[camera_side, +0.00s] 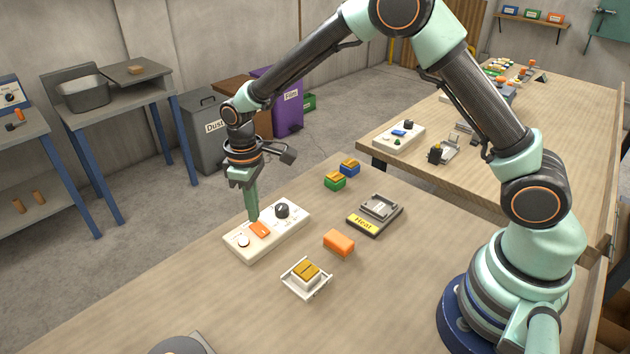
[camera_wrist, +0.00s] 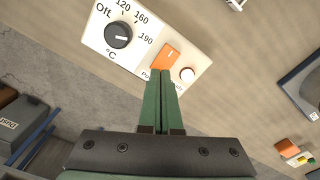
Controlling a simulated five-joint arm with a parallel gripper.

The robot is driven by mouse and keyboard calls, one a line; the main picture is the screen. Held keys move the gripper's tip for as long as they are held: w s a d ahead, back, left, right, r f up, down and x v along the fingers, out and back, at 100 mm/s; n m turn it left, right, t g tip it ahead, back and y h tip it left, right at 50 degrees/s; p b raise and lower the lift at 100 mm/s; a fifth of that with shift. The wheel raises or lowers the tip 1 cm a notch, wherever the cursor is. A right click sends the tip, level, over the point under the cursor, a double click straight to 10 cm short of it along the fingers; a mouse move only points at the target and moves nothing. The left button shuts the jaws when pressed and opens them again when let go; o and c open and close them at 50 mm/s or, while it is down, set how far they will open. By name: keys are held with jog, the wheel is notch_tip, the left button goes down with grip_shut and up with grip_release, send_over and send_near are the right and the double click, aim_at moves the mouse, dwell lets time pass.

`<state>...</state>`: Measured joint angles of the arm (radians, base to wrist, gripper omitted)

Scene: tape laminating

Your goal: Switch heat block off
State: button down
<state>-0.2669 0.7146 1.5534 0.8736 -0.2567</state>
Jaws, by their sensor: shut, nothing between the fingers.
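A white control box (camera_side: 239,250) lies on the near table. It carries a black dial (camera_wrist: 118,35) marked Off, 120, 160 and 190, an orange rocker switch (camera_wrist: 165,55) and a pale round lamp or button (camera_wrist: 187,75). The dial's exact setting is hard to read. The heat block (camera_side: 376,214), dark with a grey top and a yellow "Heat" label, stands right of the box. My gripper (camera_side: 254,218) points down with its green fingers shut and empty. Its tips (camera_wrist: 165,73) are right at the rocker's edge; I cannot tell whether they touch it.
An orange block (camera_side: 339,242) and a white tray (camera_side: 293,280) holding a yellow-topped block stand in front of the heat block. Green (camera_side: 335,181) and blue (camera_side: 349,169) blocks stand behind. Bare tabletop lies left of the tray. A second table (camera_side: 530,150) is at the back right.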

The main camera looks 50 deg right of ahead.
jog(key=shift+f, duration=0.95)
dwell(1.1)
jog(key=shift+r, duration=3.45)
jog(key=shift+r, duration=0.1)
notch_tip(320, 180, up, 12)
jog(key=m+t, duration=0.3)
send_over(257, 224)
jog(key=s+d, duration=0.7)
jog(key=s+d+r+m+t, duration=0.2)
jog(key=s+d, duration=0.3)
jog(key=s, duration=0.5)
jog(key=shift+r+m+t, duration=0.25)
jog(key=shift+m+t, duration=0.05)
jog(key=shift+m, duration=0.2)
